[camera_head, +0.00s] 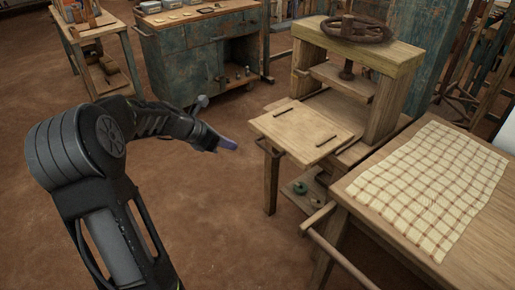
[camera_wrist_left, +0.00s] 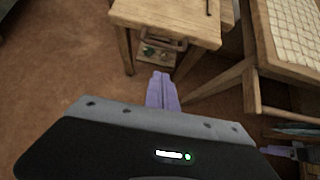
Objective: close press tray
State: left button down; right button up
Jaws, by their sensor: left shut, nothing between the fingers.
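The press tray (camera_head: 290,128) is a flat wooden board with two dark bars on top and a dark handle (camera_head: 271,149) on its front left edge. It sticks out from the wooden press (camera_head: 395,58) toward the front left. My left gripper (camera_head: 228,144) is shut and empty, left of the tray and apart from it. In the left wrist view its purple fingers (camera_wrist_left: 162,92) are together, below the tray's near edge (camera_wrist_left: 166,32). Part of what seems to be my right gripper (camera_wrist_left: 281,150) shows at the right edge, its jaw state unclear.
A table with a checked cloth (camera_head: 430,185) stands right of the tray, a bar along its near side. A low shelf (camera_head: 308,192) with small items sits under the press. A blue-green cabinet (camera_head: 190,62) stands behind. Open floor lies left and in front of the tray.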

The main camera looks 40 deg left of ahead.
pick_arm(q)
jog(key=w+r+x, duration=0.1)
jog(key=x, duration=1.2)
jog(key=shift+w+r, duration=0.2)
jog(key=shift+w, duration=0.05)
jog(key=shift+w+d, duration=0.1)
jog(key=shift+d, duration=0.1)
